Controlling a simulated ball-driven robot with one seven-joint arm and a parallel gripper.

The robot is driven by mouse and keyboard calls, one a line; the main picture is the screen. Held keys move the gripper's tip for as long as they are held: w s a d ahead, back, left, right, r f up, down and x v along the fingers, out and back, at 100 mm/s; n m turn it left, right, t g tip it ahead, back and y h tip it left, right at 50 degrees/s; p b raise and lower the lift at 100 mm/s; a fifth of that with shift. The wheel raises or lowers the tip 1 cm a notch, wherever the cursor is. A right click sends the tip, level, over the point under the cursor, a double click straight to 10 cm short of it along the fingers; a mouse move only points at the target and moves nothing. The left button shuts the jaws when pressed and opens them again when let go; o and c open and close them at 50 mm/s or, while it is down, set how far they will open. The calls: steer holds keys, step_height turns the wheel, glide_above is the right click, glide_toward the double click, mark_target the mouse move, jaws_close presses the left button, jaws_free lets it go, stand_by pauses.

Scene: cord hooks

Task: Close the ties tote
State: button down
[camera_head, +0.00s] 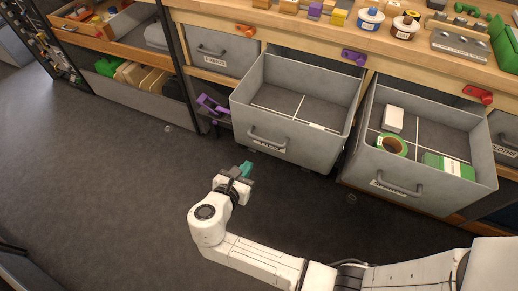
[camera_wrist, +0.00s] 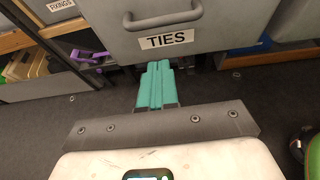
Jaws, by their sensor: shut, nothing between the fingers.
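The ties tote (camera_head: 292,142) is a grey bin pulled out from under the workbench in the head view, with a dark handle and a label on its front. Its inside shows dividers and a small white item. In the wrist view its front (camera_wrist: 225,40) fills the upper part, with the label TIES and the handle (camera_wrist: 163,17) above it. My gripper (camera_head: 246,168) has teal fingers, shut and empty, in front of and to the left of the tote's front. In the wrist view the gripper (camera_wrist: 158,70) points at the front just below the label; I cannot tell whether it touches.
A second open tote (camera_head: 410,183) on the right holds green tape, a white box and a green box. A closed FIXINGS tote (camera_head: 219,52) is on the left. A purple item (camera_head: 213,104) lies on a low shelf beside the ties tote. The dark floor on the left is clear.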

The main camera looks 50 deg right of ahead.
steer(key=w+d+f, duration=0.1)
steer(key=w+d, duration=0.2)
steer(key=d, duration=0.5)
steer(key=shift+w, duration=0.1)
steer(key=b, duration=0.9)
glide_toward(295, 79)
steer(key=x, duration=0.3)
steer(key=f+x, duration=0.1)
steer(key=x, duration=0.3)
steer(key=shift+f, duration=0.2)
steer(key=shift+w+d+r, duration=0.1)
steer(key=shift+w+d, duration=0.1)
steer(key=shift+d, duration=0.4)
steer(key=shift+w+r, duration=0.1)
steer(key=shift+r, duration=0.1)
steer(key=shift+d+r, duration=0.1)
